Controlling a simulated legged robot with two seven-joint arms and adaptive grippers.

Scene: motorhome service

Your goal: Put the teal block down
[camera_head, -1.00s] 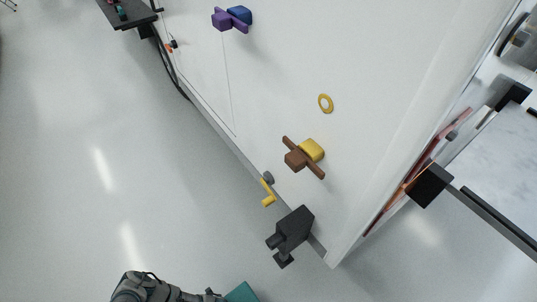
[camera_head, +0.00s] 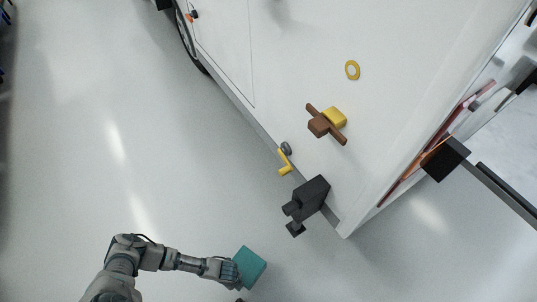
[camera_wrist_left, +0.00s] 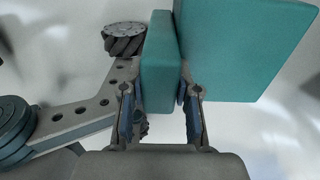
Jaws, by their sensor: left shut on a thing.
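The teal block (camera_head: 251,267) is in the lower middle of the head view, over the grey floor. My left gripper (camera_head: 231,272) is at its left side and holds it. In the left wrist view, my left gripper (camera_wrist_left: 160,108) is shut on a narrow teal part of the block, with one finger on each side. The large body of the block (camera_wrist_left: 245,45) shows behind and to the right. Whether the block touches the floor or anything else cannot be told. My right gripper is not in view.
The grey floor (camera_head: 110,140) to the left is open.

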